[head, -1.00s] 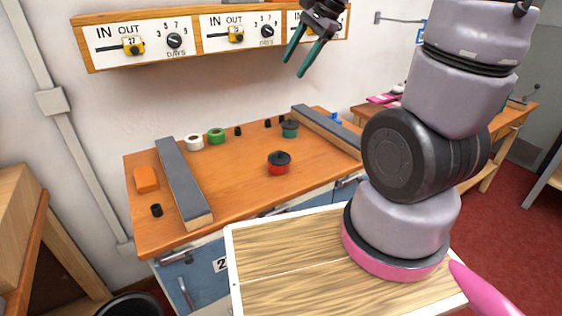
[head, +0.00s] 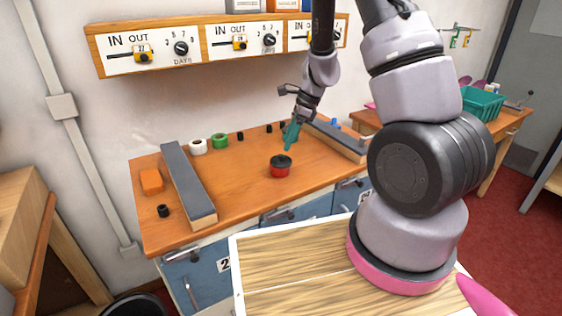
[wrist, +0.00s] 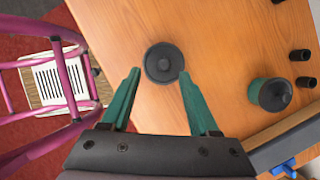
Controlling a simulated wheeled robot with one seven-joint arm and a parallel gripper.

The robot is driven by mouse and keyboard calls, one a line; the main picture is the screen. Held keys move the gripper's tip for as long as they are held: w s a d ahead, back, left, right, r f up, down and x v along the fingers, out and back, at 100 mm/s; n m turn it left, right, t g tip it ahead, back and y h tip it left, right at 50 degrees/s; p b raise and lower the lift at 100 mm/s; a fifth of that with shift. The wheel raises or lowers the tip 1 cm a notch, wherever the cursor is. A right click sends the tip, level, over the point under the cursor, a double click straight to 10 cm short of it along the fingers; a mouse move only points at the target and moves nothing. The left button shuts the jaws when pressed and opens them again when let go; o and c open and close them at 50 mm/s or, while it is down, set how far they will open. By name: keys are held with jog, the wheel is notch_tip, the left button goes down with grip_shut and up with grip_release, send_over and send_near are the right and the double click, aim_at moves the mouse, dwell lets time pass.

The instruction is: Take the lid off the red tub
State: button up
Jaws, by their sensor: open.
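The red tub (head: 280,171) stands upright on the orange-brown bench top, with its dark lid (head: 281,160) on it. In the wrist view the round black lid (wrist: 164,63) with its central knob shows just beyond my fingertips, and the tub's red body is hidden beneath it. My gripper (head: 289,146) is above and slightly to the right of the tub, pointing down. In the wrist view its two green fingers (wrist: 158,75) are spread apart with nothing between them, the lid lying ahead of the gap.
A teal tub with a dark lid (wrist: 270,94) stands nearby. Two grey-topped wooden bars (head: 188,185) flank the bench top. Bench top left of the tub is clear.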

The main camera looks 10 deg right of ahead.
aim_at(282, 155)
jog(key=x, duration=0.5)
jog(key=shift+w+d+f, duration=0.15)
jog(key=shift+w+f, duration=0.25)
jog(key=shift+f, duration=0.1)
grip_shut()
